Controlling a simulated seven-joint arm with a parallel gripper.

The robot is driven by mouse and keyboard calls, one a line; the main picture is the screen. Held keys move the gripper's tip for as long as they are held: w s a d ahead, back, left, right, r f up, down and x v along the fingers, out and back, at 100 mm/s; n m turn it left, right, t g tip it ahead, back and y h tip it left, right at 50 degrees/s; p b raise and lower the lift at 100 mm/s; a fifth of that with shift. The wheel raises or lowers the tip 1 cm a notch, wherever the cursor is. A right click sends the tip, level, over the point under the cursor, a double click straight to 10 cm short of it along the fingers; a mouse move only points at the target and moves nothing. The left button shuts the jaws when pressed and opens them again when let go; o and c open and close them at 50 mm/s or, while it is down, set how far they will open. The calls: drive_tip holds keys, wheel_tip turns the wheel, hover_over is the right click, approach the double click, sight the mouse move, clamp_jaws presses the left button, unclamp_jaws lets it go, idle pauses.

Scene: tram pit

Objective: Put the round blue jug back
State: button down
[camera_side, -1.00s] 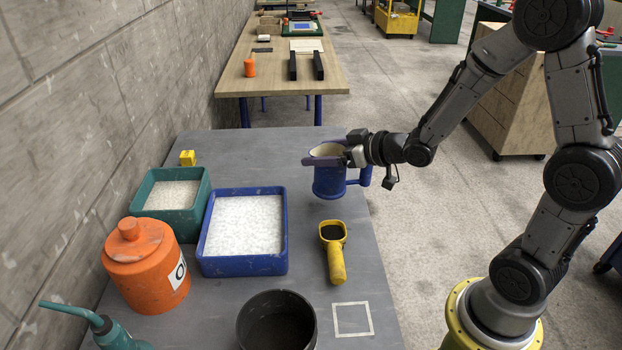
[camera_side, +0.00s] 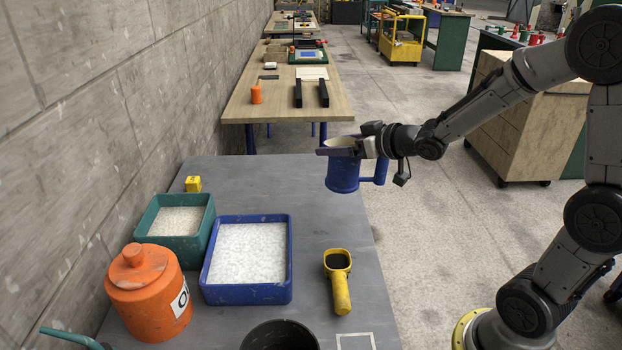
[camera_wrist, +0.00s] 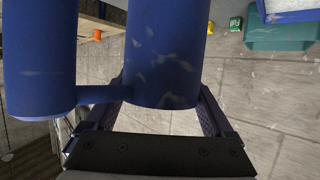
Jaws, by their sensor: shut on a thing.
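The round blue jug (camera_side: 343,176) hangs in the air above the far right part of the grey bench (camera_side: 300,190), near its far edge. It looks upright, with its handle to the right and a pale inside. My gripper (camera_side: 340,150) is shut on the jug's upper part. In the wrist view the jug's blue side (camera_wrist: 165,60) stands between the fingers of my gripper (camera_wrist: 160,105), with its handle (camera_wrist: 38,60) at the left. A white square outline (camera_side: 355,342) is marked on the near right of the bench, partly cut off by the frame.
A concrete wall is at left. The bench's far middle is clear.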

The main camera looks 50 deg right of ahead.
drive_tip(key=shift+w+d+f, duration=0.3)
drive_tip(key=shift+w+f, duration=1.5)
drive_tip(key=shift+f, duration=0.05)
drive_tip(key=shift+w+d+f, duration=0.35)
drive_tip(key=shift+w+f, duration=1.4)
drive_tip(key=shift+f, duration=0.05)
drive_tip(key=shift+w+d+f, duration=0.3)
drive_tip(key=shift+w+f, duration=1.5)
drive_tip(key=shift+f, duration=0.05)
unclamp_jaws()
drive_tip(key=shift+f, duration=0.1)
drive_tip(key=shift+f, duration=0.1)
